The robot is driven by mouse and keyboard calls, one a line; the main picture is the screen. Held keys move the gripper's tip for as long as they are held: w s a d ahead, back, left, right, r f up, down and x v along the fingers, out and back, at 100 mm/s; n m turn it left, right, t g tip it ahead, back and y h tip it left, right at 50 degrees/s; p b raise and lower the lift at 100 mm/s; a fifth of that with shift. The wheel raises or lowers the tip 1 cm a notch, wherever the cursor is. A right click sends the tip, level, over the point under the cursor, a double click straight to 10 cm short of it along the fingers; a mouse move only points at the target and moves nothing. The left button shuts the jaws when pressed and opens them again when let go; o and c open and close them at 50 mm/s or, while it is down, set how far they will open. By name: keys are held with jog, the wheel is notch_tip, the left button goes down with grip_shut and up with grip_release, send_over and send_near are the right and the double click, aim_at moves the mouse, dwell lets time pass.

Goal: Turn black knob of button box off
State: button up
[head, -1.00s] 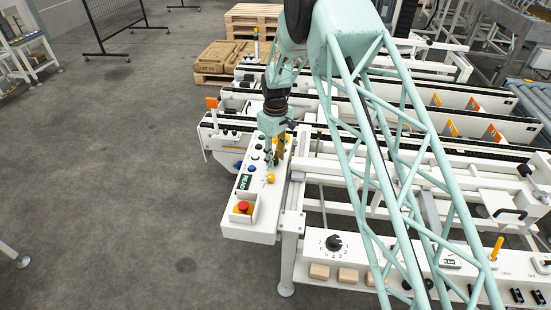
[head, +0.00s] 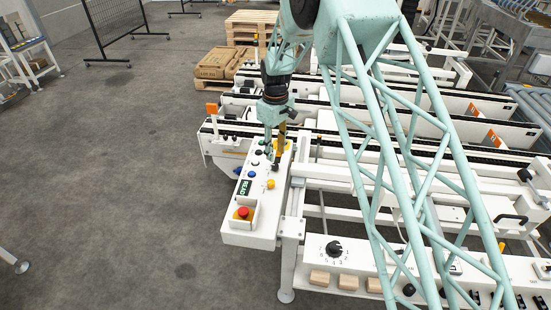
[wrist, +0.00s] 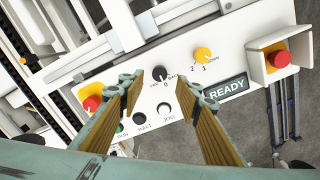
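The white button box (head: 238,228) lies along the left end of the machine in the head view. Its black knob (wrist: 160,75), marked FWD, 0 and BACK, shows near the middle of the wrist view; its exact pointer direction is hard to tell. It also shows small in the head view (head: 275,167). My gripper (wrist: 162,92) is open and empty above the box. Its two fingers stand apart on either side of the knob in the wrist view and do not visibly touch it. In the head view my gripper (head: 275,152) points down over the far part of the box.
Near the knob are a yellow selector (wrist: 203,55), a READY display (wrist: 226,90), and RUN, HALT and JOG (wrist: 165,109) buttons. Red buttons sit at both ends, one in a white shroud (wrist: 300,42). White machine rails lie right of the box; open floor lies left.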

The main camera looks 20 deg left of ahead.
jog(key=shift+r, duration=2.5)
